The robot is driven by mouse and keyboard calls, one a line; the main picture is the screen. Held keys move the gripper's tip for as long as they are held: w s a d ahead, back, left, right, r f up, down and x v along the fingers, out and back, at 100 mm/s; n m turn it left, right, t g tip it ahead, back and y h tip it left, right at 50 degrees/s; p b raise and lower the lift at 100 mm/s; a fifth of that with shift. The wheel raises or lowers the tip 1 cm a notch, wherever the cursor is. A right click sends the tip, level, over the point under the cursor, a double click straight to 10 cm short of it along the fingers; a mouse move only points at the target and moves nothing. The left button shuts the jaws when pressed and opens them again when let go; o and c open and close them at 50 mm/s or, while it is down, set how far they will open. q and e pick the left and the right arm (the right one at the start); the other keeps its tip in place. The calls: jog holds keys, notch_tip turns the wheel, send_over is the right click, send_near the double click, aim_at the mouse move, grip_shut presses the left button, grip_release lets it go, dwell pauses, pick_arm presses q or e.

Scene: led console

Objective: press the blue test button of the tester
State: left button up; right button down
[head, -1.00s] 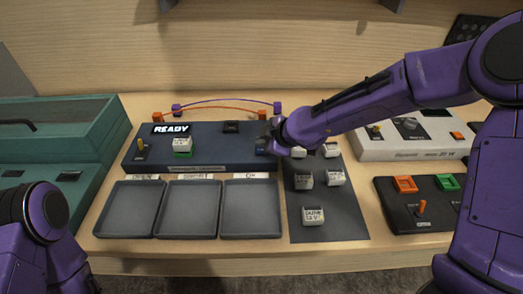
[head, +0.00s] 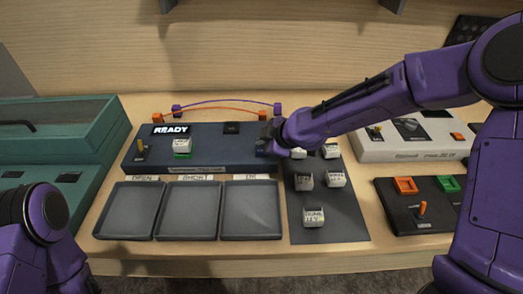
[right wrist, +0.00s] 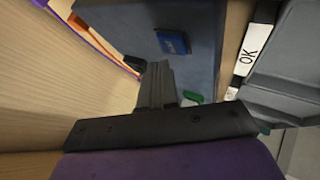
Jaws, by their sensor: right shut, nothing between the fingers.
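The tester (head: 215,152) is a dark blue box with a lit READY display (head: 171,129), on the table behind three trays. Its blue test button (right wrist: 173,42) shows in the right wrist view as a small raised blue block on the tester's face. My right gripper (head: 267,141) is over the tester's right end and largely covers the button in the head view. In the right wrist view its shut, empty fingers (right wrist: 157,68) point toward the face, with their tips close beside the button. I cannot tell whether they touch. My left gripper is out of view.
A white block (head: 182,144) sits in a green socket on the tester. Three grey trays, OPEN, SHORT and OK (head: 250,212), stand in front. Several white blocks lie on a dark mat (head: 335,222) at right. Orange and purple leads (head: 215,104) arch behind the tester.

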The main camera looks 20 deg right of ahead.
dwell(0.6)
jog(key=shift+f+b, duration=0.3)
jog(key=shift+f, duration=0.15)
jog(key=shift+f+b, duration=0.35)
jog(key=shift+f, duration=0.1)
dwell(0.4)
jog(key=shift+r, duration=0.1)
jog(key=shift+r+p, duration=0.8)
jog(key=shift+p, duration=0.05)
notch_tip(320, 180, up, 5)
jog(key=p, duration=0.4)
jog(key=shift+p, duration=0.35)
dwell(0.4)
